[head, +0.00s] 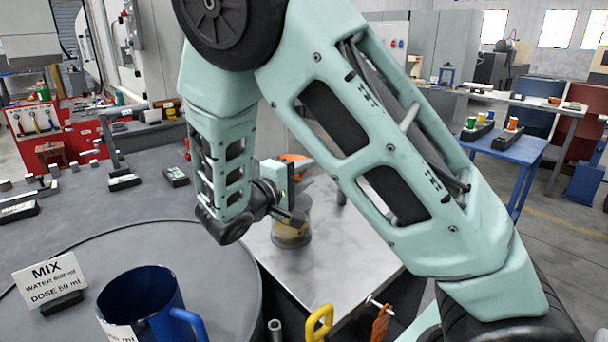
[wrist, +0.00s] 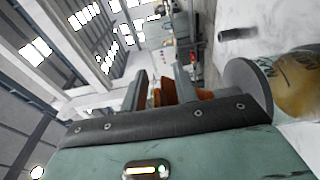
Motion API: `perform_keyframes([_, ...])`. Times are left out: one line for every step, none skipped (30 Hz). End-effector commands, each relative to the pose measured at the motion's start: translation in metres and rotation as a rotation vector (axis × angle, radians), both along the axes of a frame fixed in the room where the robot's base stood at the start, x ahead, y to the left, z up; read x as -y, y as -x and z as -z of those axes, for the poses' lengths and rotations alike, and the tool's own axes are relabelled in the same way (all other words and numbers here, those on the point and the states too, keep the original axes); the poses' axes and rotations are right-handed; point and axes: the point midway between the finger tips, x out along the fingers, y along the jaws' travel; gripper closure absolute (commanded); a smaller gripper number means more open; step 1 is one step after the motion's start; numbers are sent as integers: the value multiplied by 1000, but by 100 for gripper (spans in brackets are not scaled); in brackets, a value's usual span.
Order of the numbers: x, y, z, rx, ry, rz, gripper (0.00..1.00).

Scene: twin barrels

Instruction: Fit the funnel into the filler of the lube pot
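The lube pot (head: 290,236) is a squat jar with a yellow-amber lower part on the grey metal bench, just below and right of my wrist. In the wrist view it shows at the right edge as an amber body (wrist: 300,85) with dark lettering, a grey disc (wrist: 246,90) at its top. My gripper (head: 298,170) is above the pot, pointing away from the head camera. An orange piece, seemingly the funnel (head: 294,158), shows at the fingers; orange also shows between the fingers (wrist: 163,90) in the wrist view. Its shape and the pot's filler opening are hidden.
A blue jug (head: 140,305) and a MIX sign (head: 50,282) stand on a round dark top at lower left. A yellow handle (head: 320,322) hangs at the bench's front. Small blocks lie on the dark table behind. The bench right of the pot looks clear.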

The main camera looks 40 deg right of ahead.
Motion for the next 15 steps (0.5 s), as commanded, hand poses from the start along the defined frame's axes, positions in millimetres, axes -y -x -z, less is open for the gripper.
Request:
perform_keyframes([0, 0, 0, 0, 0, 0, 71])
perform_keyframes([0, 0, 0, 0, 0, 0, 71])
perform_keyframes([0, 0, 0, 0, 0, 0, 71])
perform_keyframes([0, 0, 0, 0, 0, 0, 71])
perform_keyframes([0, 0, 0, 0, 0, 0, 71])
perform_keyframes([-1, 0, 0, 0, -1, -1, 71])
perform_keyframes([-3, 0, 0, 0, -1, -1, 71])
perform_keyframes([-4, 0, 0, 0, -1, -2, 71])
perform_keyframes([-8, 1, 1, 0, -1, -2, 71])
perform_keyframes([-12, 1, 1, 1, -2, -3, 71])
perform_keyframes([-16, 2, 1, 1, -1, -5, 71])
perform_keyframes([-23, 3, 1, 1, -1, -5, 71])
perform_keyframes([-29, 5, 2, 1, -2, -5, 71])
perform_keyframes([-35, 6, 2, 1, -2, -7, 71])
perform_keyframes([-44, 7, 2, 2, -1, -5, 71])
